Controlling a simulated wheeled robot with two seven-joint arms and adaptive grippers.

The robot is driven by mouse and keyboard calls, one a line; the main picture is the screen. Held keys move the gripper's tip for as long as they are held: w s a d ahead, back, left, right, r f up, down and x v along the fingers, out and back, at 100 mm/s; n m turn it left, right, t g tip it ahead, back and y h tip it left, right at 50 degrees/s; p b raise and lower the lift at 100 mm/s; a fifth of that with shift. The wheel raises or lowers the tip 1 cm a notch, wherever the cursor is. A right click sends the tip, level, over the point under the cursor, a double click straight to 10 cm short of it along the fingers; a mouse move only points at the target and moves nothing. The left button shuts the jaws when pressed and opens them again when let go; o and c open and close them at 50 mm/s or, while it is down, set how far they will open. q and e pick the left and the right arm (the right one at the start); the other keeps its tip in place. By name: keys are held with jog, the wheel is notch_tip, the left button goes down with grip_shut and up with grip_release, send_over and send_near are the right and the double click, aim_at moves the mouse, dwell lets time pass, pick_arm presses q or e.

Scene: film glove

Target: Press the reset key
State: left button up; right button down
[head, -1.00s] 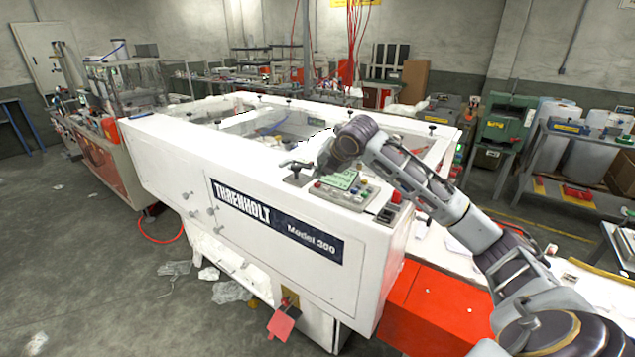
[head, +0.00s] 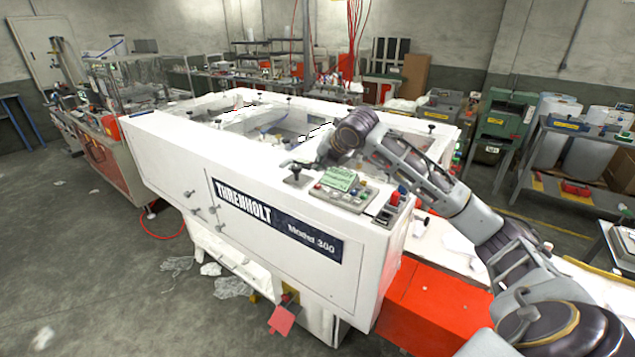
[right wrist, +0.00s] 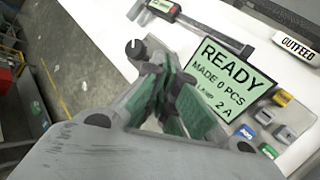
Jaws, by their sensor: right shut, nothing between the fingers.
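The control panel (head: 345,197) sits on top of the white Threnholt machine (head: 170,150). Its green screen (head: 341,179) reads READY, MADE 0 PCS in the right wrist view (right wrist: 225,80). Beside the screen are several small keys: a yellow key (right wrist: 283,98), a grey key (right wrist: 285,134) and a blue key (right wrist: 247,132). Their labels are too small to read, so I cannot tell which is reset. My right gripper (head: 322,153) is shut and empty, above the machine just behind the panel. Its fingers (right wrist: 172,105) partly cover the screen's edge in the wrist view. My left gripper is out of view.
A black-knobbed lever (head: 295,172) stands left of the panel. The open frame behind has clear panes.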

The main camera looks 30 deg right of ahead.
jog(key=shift+r, duration=0.85)
dwell(0.5)
